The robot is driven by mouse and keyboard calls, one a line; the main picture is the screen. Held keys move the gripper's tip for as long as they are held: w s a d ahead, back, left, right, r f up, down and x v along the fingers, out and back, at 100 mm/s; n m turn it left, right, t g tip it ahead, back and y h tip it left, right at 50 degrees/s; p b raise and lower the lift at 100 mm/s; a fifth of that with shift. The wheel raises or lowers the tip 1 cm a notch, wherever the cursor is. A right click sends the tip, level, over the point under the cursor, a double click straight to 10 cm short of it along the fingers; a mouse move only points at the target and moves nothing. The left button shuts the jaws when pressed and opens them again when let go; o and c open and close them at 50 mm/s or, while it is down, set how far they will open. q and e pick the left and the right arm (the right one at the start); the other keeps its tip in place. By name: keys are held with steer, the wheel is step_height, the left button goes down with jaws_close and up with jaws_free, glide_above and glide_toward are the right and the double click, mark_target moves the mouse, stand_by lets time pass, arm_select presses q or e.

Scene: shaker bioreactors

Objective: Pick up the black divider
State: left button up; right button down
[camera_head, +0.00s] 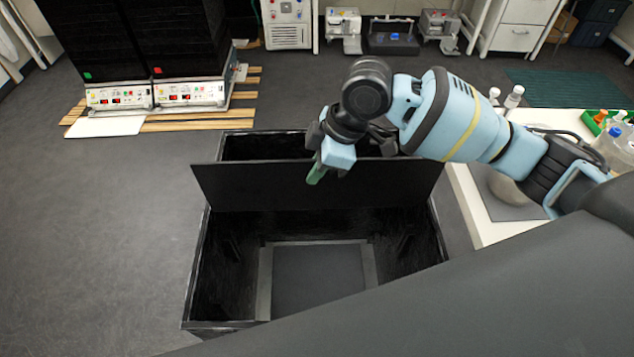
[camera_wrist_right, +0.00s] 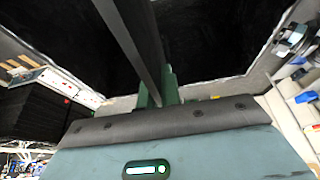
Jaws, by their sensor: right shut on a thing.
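The black divider (camera_head: 260,187) is a flat dark panel standing crosswise in the black open box (camera_head: 197,262). Its top edge is above the box rim and its upper left corner reaches past the left wall. My right gripper (camera_head: 317,173) points down at the divider's top edge, right of its middle, and is shut on it. In the right wrist view the divider (camera_wrist_right: 133,38) runs as a thin slanted panel up from between the green fingers (camera_wrist_right: 158,92). My left gripper is not in view.
A white table (camera_head: 478,222) with bottles and a green tray (camera_head: 600,122) stands right of the box. Black shaker units (camera_head: 150,40) stand on wooden pallets (camera_head: 200,124) at the back left. The floor left of the box is clear.

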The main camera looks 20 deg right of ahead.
mark_target(314, 160)
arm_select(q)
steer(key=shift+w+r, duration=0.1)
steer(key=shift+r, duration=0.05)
arm_select(e)
steer(key=shift+r, duration=1.7)
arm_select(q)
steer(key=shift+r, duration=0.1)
arm_select(e)
steer(key=shift+r+p, duration=0.35)
steer(key=shift+p, duration=0.15)
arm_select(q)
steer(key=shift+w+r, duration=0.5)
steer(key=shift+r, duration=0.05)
arm_select(e)
steer(key=shift+f, duration=0.15)
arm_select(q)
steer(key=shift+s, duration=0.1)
arm_select(e)
steer(key=shift+s+f, duration=0.1)
